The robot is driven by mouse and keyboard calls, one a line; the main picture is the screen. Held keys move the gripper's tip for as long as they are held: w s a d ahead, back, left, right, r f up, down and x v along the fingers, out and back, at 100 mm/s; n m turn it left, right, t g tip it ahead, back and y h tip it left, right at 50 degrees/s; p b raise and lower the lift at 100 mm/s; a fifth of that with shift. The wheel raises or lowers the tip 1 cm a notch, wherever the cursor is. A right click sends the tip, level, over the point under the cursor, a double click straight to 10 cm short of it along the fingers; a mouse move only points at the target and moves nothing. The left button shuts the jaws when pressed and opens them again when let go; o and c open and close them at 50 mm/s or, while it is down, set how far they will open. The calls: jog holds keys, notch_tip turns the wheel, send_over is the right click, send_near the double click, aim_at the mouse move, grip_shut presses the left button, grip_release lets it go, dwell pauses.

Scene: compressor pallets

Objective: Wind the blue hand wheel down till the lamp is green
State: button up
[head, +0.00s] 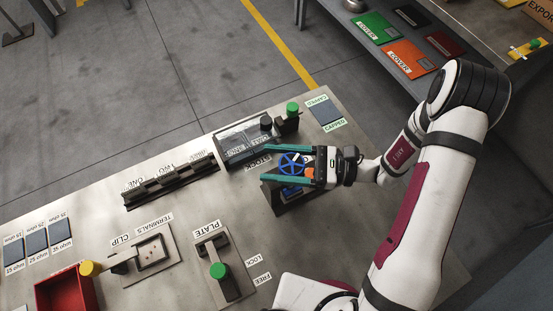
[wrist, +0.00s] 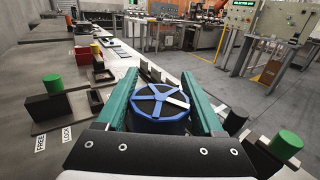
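The blue hand wheel (head: 292,162) has several spokes and sits on a dark stand on the bench. In the wrist view the wheel (wrist: 148,103) is close, with one white spoke pointing to the right. My gripper (head: 264,163) has its two teal fingers wide apart, one on each side of the wheel; in the head view gaps show between rim and fingers. The fingers (wrist: 161,77) also flank the wheel in the wrist view. A small orange spot (head: 308,173) shows beside the wheel; I cannot tell if it is the lamp. No green lamp is clear.
A dark fixture (head: 247,145) and a green-knobbed lever (head: 292,108) stand just beyond the wheel. The PLATE clamp (head: 212,250) with a green knob, the CLIP fixture (head: 152,256) and a red bin (head: 62,291) are to the left. Bare bench lies between wheel and clamp.

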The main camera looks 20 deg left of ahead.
jog(key=c, duration=0.7)
jog(key=shift+t, duration=0.3)
jog(key=shift+w+m+t, duration=0.25)
jog(key=shift+m+t, duration=0.7)
jog(key=shift+t, duration=0.45)
jog(key=shift+w+m+t, duration=0.25)
jog(key=shift+m+t, duration=0.75)
jog(key=shift+t, duration=0.4)
jog(key=shift+w+m+t, duration=0.25)
jog(key=shift+m+t, duration=0.7)
jog(key=shift+t, duration=0.45)
jog(key=o, duration=1.4)
jog(key=shift+c, duration=0.2)
jog(key=shift+d, duration=0.1)
